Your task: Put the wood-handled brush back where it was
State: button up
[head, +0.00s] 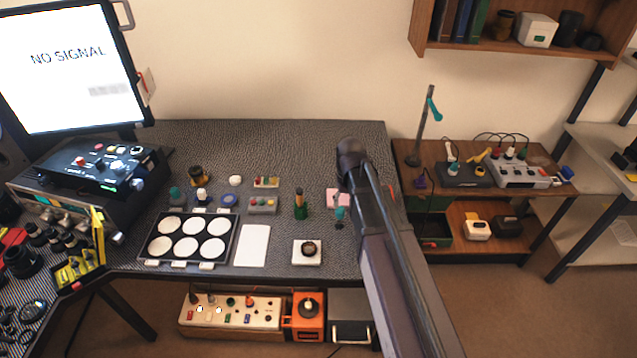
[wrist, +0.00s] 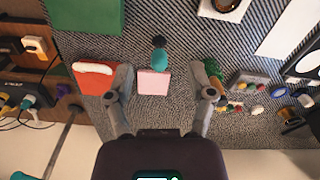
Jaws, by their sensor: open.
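My gripper (wrist: 165,86) is open in the wrist view, with nothing between its fingers in hold. A pink pad (wrist: 153,83) shows in the gap, on the dark ribbed mat below; it also shows in the head view (head: 333,198). I cannot pick out a wood-handled brush with certainty. A slim green item with a brownish top (head: 300,204) stands left of the pad in the head view and shows beside the right finger in the wrist view (wrist: 212,69). A teal item with a dark end (head: 340,216) is close to the pad. My arm hides part of the mat's right side.
A red item with a white top (wrist: 95,78) lies by the left finger in the wrist view. A tray of white discs (head: 150,238), a white card (head: 253,245) and a white square with a dark ring (head: 307,251) occupy the front. The mat's back strip is clear.

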jog(key=s+d+m, duration=0.1)
jog(key=s+d, duration=0.7)
jog(key=s, duration=0.4)
jog(key=shift+s+m, duration=0.3)
jog(key=shift+m, duration=0.1)
